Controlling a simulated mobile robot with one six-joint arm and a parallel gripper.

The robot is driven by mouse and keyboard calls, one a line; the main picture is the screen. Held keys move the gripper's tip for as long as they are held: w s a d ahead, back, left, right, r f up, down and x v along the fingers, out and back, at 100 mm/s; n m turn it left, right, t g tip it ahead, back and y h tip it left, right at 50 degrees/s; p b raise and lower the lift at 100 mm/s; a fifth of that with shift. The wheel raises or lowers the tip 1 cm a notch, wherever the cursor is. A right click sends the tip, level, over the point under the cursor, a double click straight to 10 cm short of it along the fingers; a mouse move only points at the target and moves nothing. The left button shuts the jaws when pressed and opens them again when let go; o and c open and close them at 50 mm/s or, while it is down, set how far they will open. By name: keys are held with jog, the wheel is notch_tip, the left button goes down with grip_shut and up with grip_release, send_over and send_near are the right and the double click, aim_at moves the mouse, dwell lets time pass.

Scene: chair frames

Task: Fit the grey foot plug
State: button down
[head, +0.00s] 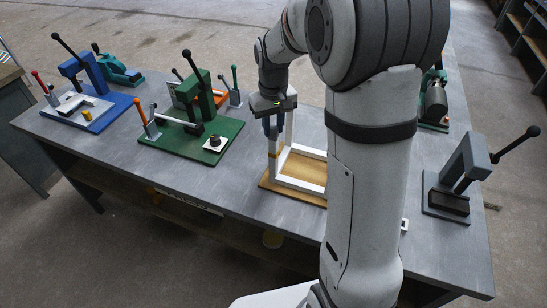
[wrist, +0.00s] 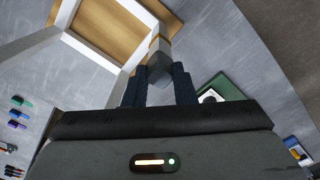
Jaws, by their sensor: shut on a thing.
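The white chair frame (head: 300,184) stands on a wooden board (head: 270,182) at the middle of the bench; the wrist view shows its white bars (wrist: 98,50) over the wood (wrist: 108,25). One leg (wrist: 156,27) with a tan band points up at my gripper. My gripper (head: 271,131) is above this leg, fingers down. In the wrist view its dark blue fingers are shut on the grey foot plug (wrist: 159,67), which lines up with the leg's end. I cannot tell whether the plug touches the leg or sits in it. In the head view the fingers hide the plug.
A green-based press (head: 190,140) and a blue-based press (head: 85,105) stand to the left. A grey press with a black lever (head: 455,185) stands at the right. My arm hides part of the bench. Several coloured pens (wrist: 17,114) lie on the bench in the wrist view.

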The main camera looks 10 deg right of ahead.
jog(key=shift+f, duration=0.15)
jog(key=c, duration=1.1)
grip_release()
jog(key=shift+r+b, duration=0.4)
jog(key=shift+r, duration=3.5)
jog(key=shift+s+r, duration=0.15)
jog(key=shift+s, duration=0.15)
jog(key=s+t, duration=0.1)
jog(key=s, duration=0.6)
jog(key=s+d+f+m+t, duration=0.1)
jog(key=s, duration=0.7)
jog(key=s+m+t, duration=0.1)
jog(key=s, duration=0.6)
jog(key=shift+s+d+f, duration=0.15)
jog(key=shift+d+f, duration=0.15)
jog(key=shift+f, duration=0.1)
